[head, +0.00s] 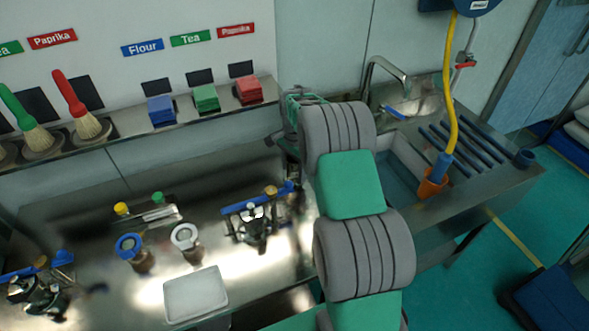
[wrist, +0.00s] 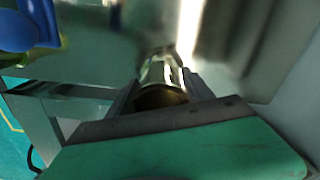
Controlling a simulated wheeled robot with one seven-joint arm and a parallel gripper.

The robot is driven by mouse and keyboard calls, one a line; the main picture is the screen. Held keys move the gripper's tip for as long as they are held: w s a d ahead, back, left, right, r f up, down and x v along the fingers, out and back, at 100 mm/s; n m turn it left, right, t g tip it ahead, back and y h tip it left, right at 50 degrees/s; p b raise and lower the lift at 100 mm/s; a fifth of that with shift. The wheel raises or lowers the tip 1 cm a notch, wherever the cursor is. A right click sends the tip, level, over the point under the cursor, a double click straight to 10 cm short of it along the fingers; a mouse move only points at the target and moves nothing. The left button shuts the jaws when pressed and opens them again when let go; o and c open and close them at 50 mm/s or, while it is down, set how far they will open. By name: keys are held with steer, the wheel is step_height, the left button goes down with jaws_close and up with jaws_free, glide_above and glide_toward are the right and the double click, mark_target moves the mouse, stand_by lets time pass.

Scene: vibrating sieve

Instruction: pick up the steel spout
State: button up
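In the wrist view, a shiny round metal piece with a dark opening, which looks like the steel spout (wrist: 160,75), lies between the two grey fingers of my gripper (wrist: 161,82). The fingers are apart, one on each side of it and very close. I cannot tell whether they press on it. The green gripper body covers the lower part of this view. In the head view, my own arm hides most of the gripper, and I cannot make out the spout there.
Left of my arm, the steel bench (head: 110,220) holds a white tray (head: 195,294), a blue-ringed jar (head: 132,250) and a blue-handled clamp device (head: 252,218). A shelf behind carries brushes and coloured blocks.

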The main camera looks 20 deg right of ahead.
jaws_close()
stand_by(0.4)
steer(key=shift+r, duration=0.1)
